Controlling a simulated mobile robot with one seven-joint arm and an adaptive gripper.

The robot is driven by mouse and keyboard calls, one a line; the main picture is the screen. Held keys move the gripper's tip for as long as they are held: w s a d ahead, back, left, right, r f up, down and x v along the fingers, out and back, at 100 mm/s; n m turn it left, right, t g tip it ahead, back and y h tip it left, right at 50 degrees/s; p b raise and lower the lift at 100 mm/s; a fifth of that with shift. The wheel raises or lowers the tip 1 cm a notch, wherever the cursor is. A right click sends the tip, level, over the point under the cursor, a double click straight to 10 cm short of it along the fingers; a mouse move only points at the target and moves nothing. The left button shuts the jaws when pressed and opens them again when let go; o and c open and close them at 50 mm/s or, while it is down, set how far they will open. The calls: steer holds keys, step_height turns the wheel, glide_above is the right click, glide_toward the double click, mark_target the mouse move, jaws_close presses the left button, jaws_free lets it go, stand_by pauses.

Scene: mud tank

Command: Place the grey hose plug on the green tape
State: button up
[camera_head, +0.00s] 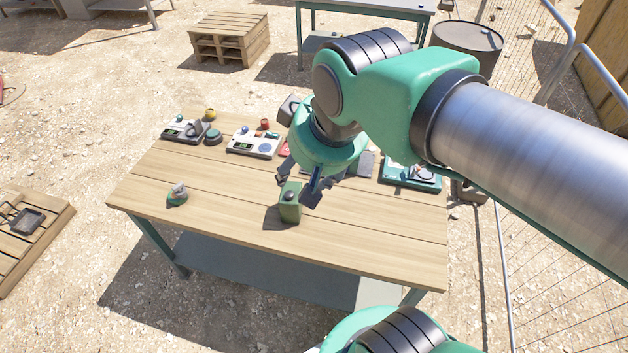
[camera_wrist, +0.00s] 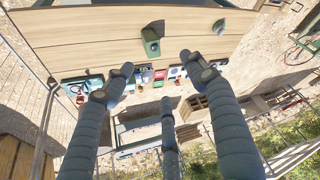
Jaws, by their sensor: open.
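A small round green item, which looks like the green tape (camera_head: 177,200), lies near the left front of the wooden table. A grey piece, which looks like the grey hose plug (camera_head: 178,188), shows on top of it; the exact contact is too small to tell. The pair shows small and dark at the upper right of the wrist view. My gripper (camera_head: 297,187) is open over the table's front middle, its fingers above and beside an upright green block (camera_head: 290,205). That block, with a dark round spot, also shows in the wrist view (camera_wrist: 150,40), beyond my spread, empty fingers.
Along the table's (camera_head: 240,220) back edge stand a grey device (camera_head: 185,131), a white device (camera_head: 254,144), a green-framed device (camera_head: 410,176) and small coloured items. My arm hides part of the back. The left front boards are mostly clear.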

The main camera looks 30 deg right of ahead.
steer(key=s, duration=0.1)
steer(key=s+f, duration=0.1)
steer(key=s, duration=0.1)
steer(key=shift+d+f, duration=0.25)
steer(key=shift+f, duration=0.05)
steer(key=shift+f, duration=0.1)
step_height(320, 180, down, 11)
steer(key=b, duration=1.1)
steer(key=shift+o, duration=0.5)
steer(key=shift+r, duration=0.25)
stand_by(0.5)
